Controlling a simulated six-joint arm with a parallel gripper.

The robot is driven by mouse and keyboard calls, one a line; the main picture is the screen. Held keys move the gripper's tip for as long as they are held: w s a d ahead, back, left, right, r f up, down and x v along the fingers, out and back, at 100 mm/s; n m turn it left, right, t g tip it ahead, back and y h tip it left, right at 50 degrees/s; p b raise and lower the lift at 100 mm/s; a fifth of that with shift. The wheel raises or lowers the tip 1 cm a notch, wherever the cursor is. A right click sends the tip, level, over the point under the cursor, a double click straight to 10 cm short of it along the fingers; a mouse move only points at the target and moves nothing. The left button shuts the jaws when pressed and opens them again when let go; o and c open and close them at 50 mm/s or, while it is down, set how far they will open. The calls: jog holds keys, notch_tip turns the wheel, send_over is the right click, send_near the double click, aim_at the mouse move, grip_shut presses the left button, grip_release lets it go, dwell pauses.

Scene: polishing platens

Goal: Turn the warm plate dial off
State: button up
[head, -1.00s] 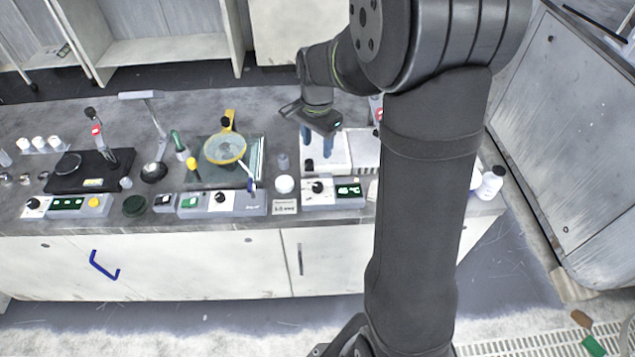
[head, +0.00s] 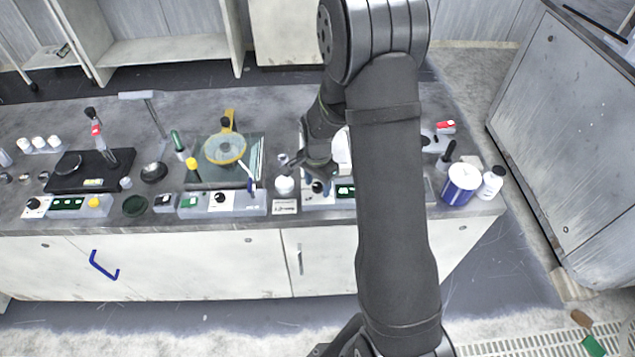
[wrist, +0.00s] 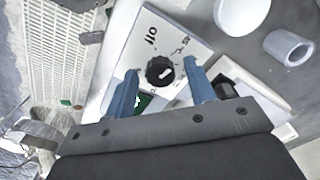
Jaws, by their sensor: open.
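The warm plate dial (wrist: 160,71) is a black round knob with a white mark, on a white panel (wrist: 175,38) printed with "off" in the wrist view. The white mark points away from the "off" print. The dial (head: 318,187) also shows in the head view at the bench's front edge. My gripper (wrist: 162,82) is open, its two blue fingers on either side of the dial in the picture. I cannot tell whether they touch it. In the head view my gripper (head: 316,180) is over the panel, and my arm hides much of the warm plate.
A white round lid (head: 284,185) and a small cup (wrist: 288,47) stand beside the panel. Another unit with a black dial (head: 220,198) is to the left. A blue-white tub (head: 460,184) and a white bottle (head: 491,181) stand at the right end.

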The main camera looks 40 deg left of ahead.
jog(key=shift+c, duration=0.4)
jog(key=c, duration=0.9)
jog(key=shift+n, duration=0.3)
jog(key=n, duration=1.1)
jog(key=shift+r, duration=0.1)
jog(key=shift+a+n, duration=0.1)
jog(key=shift+n, duration=0.2)
jog(key=o, duration=1)
